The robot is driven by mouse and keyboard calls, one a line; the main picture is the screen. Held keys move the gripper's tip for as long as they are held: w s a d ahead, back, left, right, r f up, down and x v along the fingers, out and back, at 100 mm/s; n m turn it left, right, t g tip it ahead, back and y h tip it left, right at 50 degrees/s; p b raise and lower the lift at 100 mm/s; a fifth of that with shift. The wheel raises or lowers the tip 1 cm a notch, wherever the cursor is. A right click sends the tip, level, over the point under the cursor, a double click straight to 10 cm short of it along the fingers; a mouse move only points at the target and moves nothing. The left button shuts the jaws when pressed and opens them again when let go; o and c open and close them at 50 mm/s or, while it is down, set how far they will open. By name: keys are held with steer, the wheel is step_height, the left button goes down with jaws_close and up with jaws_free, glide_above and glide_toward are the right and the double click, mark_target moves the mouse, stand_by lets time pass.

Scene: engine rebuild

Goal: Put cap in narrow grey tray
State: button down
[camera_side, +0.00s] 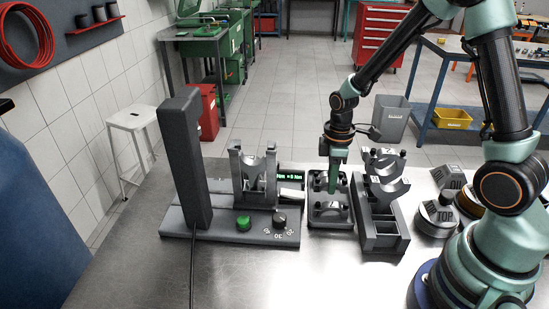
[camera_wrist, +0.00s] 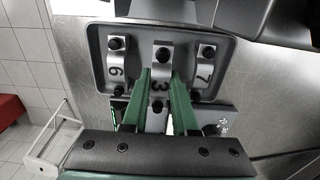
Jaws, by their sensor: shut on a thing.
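My gripper (camera_wrist: 160,78) is shut on the cap marked 3 (camera_wrist: 162,55) in the wrist view. This cap is a grey arched piece with two dark bolts, between the caps marked 6 (camera_wrist: 116,70) and 7 (camera_wrist: 204,70). I cannot tell whether the held cap touches the tray floor. In the side view my gripper (camera_side: 332,188) points down into this tray (camera_side: 312,222), and its fingers partly hide the held cap.
Right of the tray stands a dark slotted holder (camera_side: 383,250) with numbered caps at its back. Left is a press-like stand (camera_side: 185,170) on a base with a green button (camera_side: 243,223) and a dial. The front bench is clear.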

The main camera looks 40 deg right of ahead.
steer(key=shift+f, duration=1.3)
steer(key=shift+f, duration=0.1)
steer(key=c, duration=0.7)
jaws_free()
step_height(320, 180, up, 12)
steer(key=shift+r, duration=0.1)
steer(key=shift+s+a+r+m+t, duration=0.85)
steer(key=shift+s+r+m, duration=0.5)
steer(key=shift+r, duration=0.65)
steer(key=shift+s+a+r+m+t, duration=0.7)
steer(key=shift+s+r+m+t, duration=0.35)
steer(key=shift+r+m, duration=0.75)
steer(key=shift+s+a+r+m+t, duration=0.85)
steer(key=shift+s+r+m, duration=0.45)
steer(key=shift+r, duration=0.85)
